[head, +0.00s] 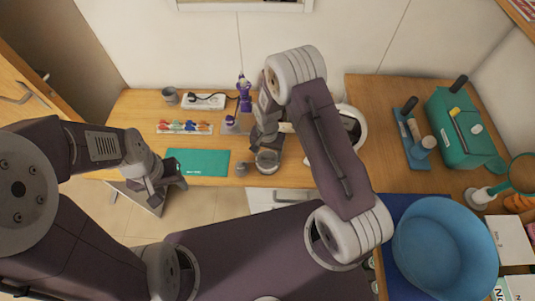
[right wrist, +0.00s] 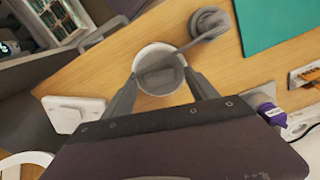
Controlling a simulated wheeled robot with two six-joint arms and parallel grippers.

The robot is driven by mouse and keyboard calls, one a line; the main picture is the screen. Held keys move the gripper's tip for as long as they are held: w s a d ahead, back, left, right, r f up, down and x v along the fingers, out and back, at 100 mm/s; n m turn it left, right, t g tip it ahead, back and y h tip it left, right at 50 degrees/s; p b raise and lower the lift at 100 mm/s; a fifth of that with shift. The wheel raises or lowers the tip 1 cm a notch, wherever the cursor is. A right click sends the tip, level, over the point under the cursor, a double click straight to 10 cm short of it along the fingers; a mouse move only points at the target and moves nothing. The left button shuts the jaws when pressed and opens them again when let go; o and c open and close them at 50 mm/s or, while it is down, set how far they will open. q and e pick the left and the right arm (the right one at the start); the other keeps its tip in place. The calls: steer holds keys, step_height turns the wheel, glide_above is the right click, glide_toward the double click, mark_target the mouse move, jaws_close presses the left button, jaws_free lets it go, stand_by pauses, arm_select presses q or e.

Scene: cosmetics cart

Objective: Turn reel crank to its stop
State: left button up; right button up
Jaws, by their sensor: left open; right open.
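The round reel, a pale-rimmed grey drum (head: 267,161), stands near the front edge of the wooden table; it also shows in the right wrist view (right wrist: 142,60). Its grey crank arm (right wrist: 190,43) appears to reach from the middle of the drum to a round grey knob (right wrist: 210,20), also seen left of the drum in the head view (head: 241,170). My right gripper (right wrist: 165,90) is open, its fingers at either side of the drum's near part; contact cannot be told. My left gripper (head: 170,182) is open and empty, near the front edge by the teal mat (head: 197,162).
A purple bottle (head: 244,92), power strip (head: 203,101), grey cup (head: 170,95) and colourful tray (head: 185,128) stand behind the mat. A white plate-like block (right wrist: 73,115) lies beside the drum. A blue basin (head: 445,245) and teal case (head: 462,130) are at right.

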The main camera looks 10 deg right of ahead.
mark_target(268, 156)
step_height(268, 156, up, 8)
steer(key=shift+r+b, duration=0.25)
steer(key=shift+b, duration=0.05)
stand_by(0.3)
